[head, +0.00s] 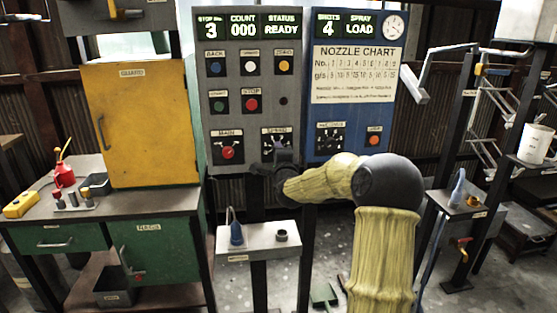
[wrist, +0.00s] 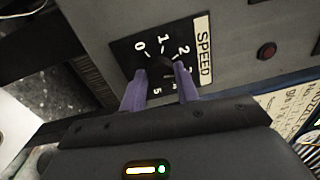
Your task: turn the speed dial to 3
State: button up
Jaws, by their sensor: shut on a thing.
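The speed dial (wrist: 160,66) is a dark knob on a black plate with white numbers, beside a white SPEED label (wrist: 203,48). My gripper (wrist: 160,72) has its two purple fingers on either side of the knob and is shut on it. The numbers 0, 1 and 2 show clearly above the knob; 3 and 4 are partly hidden by the fingers, and 5 shows below. I cannot tell which number the knob points to. In the head view, my gripper (head: 277,160) covers most of the dial, below the SPEED label on the grey panel (head: 267,112).
A red MAIN switch (head: 228,152) is left of the dial, and push buttons are above it. A blue panel (head: 340,140) with another dial and an orange button adjoins on the right. A small shelf (head: 262,240) with a blue bottle stands below.

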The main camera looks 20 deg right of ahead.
jog(key=shift+f+m+b, duration=0.15)
jog(key=shift+m+b, duration=0.15)
jog(key=shift+m, duration=0.4)
jog(key=o, duration=1)
jog(key=shift+s, duration=0.15)
jog(key=v, duration=1.7)
jog(key=shift+s, duration=0.1)
